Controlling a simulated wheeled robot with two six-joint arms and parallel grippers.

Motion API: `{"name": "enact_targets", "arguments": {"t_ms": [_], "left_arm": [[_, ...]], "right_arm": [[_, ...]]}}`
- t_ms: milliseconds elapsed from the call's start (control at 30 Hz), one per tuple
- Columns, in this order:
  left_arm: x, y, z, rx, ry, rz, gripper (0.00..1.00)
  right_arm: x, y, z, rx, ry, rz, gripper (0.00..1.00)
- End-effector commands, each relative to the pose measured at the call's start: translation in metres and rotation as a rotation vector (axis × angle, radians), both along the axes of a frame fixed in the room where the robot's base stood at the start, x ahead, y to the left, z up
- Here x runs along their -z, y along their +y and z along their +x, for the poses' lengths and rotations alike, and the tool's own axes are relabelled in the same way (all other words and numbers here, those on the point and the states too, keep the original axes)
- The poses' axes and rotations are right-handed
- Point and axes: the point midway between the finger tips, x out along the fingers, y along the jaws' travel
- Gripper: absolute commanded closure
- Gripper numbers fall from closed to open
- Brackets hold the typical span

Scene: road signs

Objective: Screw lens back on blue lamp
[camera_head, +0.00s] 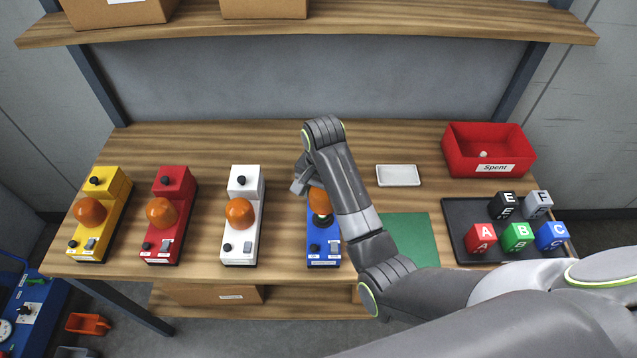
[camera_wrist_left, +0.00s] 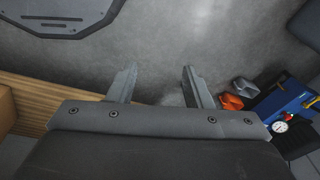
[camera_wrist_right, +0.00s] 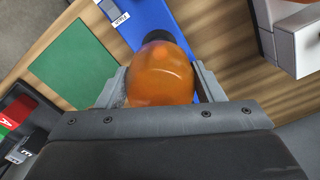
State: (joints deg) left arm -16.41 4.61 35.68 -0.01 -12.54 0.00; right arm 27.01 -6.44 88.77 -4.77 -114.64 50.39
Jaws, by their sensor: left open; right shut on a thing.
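The blue lamp (camera_head: 322,240) stands on the table, right of the white lamp, partly hidden by my right arm. My right gripper (camera_head: 310,190) is over it, shut on the orange lens (camera_head: 319,201). In the right wrist view the lens (camera_wrist_right: 160,75) fills the space between the fingers, with the blue lamp body (camera_wrist_right: 165,20) behind it. In the head view the lens is right above the lamp's dark socket; I cannot tell whether it touches. My left gripper (camera_wrist_left: 160,85) is open and empty, over the floor; it is not in the head view.
Yellow (camera_head: 100,215), red (camera_head: 170,215) and white (camera_head: 242,215) lamps stand to the left, each with an orange lens. A green mat (camera_head: 412,238), white dish (camera_head: 398,176), red "Spent" bin (camera_head: 488,150) and black tray with lettered cubes (camera_head: 470,215) are at right.

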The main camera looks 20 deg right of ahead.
Motion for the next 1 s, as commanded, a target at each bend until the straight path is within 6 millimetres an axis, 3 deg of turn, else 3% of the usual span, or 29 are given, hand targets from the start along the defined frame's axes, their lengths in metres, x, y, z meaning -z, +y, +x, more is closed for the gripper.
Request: {"name": "enact_targets", "arguments": {"t_ms": [100,233,367,600,1000], "left_arm": [[0.001,0.000,-0.025,-0.007,0.037,0.000,0.54],[0.001,0.000,-0.036,-0.011,0.052,-0.001,0.54],[0.001,0.000,-0.029,-0.008,0.042,-0.001,0.54],[0.001,0.000,0.003,0.001,-0.006,0.000,0.54],[0.007,0.000,-0.016,-0.005,0.021,0.000,0.54]], "right_arm": [[0.006,0.000,-0.001,0.000,0.003,0.000,0.61],[0.014,0.000,-0.001,0.000,0.003,0.000,0.61],[0.022,0.000,-0.001,0.000,0.003,0.000,0.61],[0.036,0.000,0.000,0.000,0.003,0.000,0.61],[0.059,0.000,-0.001,0.000,0.001,0.000,0.61]]}}
